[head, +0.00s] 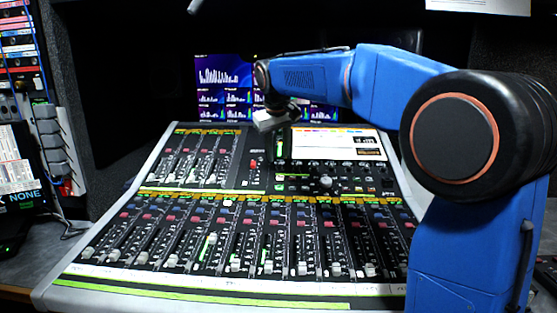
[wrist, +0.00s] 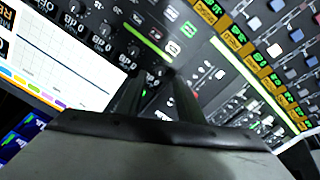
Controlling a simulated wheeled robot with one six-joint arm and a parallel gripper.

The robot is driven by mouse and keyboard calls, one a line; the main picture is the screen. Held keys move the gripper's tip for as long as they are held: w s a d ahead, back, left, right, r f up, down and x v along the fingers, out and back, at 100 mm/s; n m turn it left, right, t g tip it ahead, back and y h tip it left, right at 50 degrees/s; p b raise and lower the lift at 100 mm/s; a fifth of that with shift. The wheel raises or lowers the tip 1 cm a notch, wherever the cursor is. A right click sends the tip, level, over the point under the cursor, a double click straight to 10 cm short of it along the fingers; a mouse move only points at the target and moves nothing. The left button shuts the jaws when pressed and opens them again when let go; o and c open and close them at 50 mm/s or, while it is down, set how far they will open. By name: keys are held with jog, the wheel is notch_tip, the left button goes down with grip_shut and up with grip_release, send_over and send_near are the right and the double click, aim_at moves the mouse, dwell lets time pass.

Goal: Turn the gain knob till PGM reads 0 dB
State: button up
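The mixing console (head: 70,275) fills the middle of the head view. A row of small dark knobs (wrist: 105,31) runs below its screen in the wrist view; I cannot tell which is the gain knob. A larger round knob (head: 325,183) stands out in the head view. My gripper (head: 279,155) points down over the console's upper middle, left of that knob. In the wrist view my gripper (wrist: 158,90) has its two dark fingers apart, with console surface showing between them. Contact with a knob is not clear. Small "dB" readouts (wrist: 70,20) show by the knobs; no PGM label is legible.
The console screen (head: 330,142) stands behind the knob rows. Rows of faders (head: 210,240) fill the front. A purple monitor display (head: 222,75) is behind. A rack with tapes and cables (head: 18,45) stands at left. The space above the faders is clear.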

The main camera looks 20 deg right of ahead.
jog(key=v, duration=1.3)
